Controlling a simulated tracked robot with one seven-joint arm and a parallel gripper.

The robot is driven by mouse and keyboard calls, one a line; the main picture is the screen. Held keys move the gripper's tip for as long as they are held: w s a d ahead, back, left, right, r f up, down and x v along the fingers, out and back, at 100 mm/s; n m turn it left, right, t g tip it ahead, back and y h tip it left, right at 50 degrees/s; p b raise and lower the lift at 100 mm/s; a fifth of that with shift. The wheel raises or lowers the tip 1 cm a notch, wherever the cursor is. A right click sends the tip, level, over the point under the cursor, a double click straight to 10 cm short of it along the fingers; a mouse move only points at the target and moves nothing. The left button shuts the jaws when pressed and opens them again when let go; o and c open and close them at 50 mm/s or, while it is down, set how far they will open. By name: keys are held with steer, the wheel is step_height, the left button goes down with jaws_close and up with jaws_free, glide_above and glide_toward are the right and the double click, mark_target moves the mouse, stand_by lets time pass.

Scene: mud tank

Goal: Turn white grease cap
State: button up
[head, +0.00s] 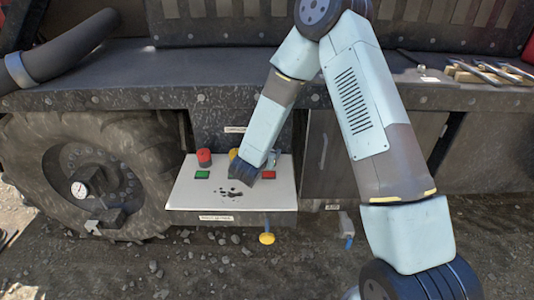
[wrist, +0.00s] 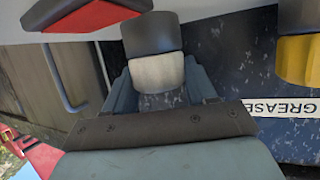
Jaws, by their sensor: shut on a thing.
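The white grease cap (wrist: 157,72) is pale and blocky, with a dark part beyond it, in the middle of the wrist view. My gripper (wrist: 159,88) has a finger on each side of the cap and is shut on it. In the head view my gripper (head: 243,170) is a dark shape low over the pale panel (head: 235,195), and it hides the white cap there. A yellow cap (wrist: 297,58) stands to the right of the white one in the wrist view, apart from my fingers.
A GREASE label (wrist: 280,107) shows by the yellow cap. A large tyre (head: 85,170) is left; tools (head: 490,72) lie on the ledge.

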steer(key=shift+a+m+g+h, duration=0.1)
steer(key=shift+m+g+h, duration=1.3)
steer(key=shift+m+h, duration=0.7)
steer(key=o, duration=1)
steer(key=shift+f, duration=0.1)
steer(key=shift+c, duration=0.2)
steer(key=v, duration=1.3)
steer(key=shift+s+a, duration=0.2)
steer(key=shift+a, duration=0.15)
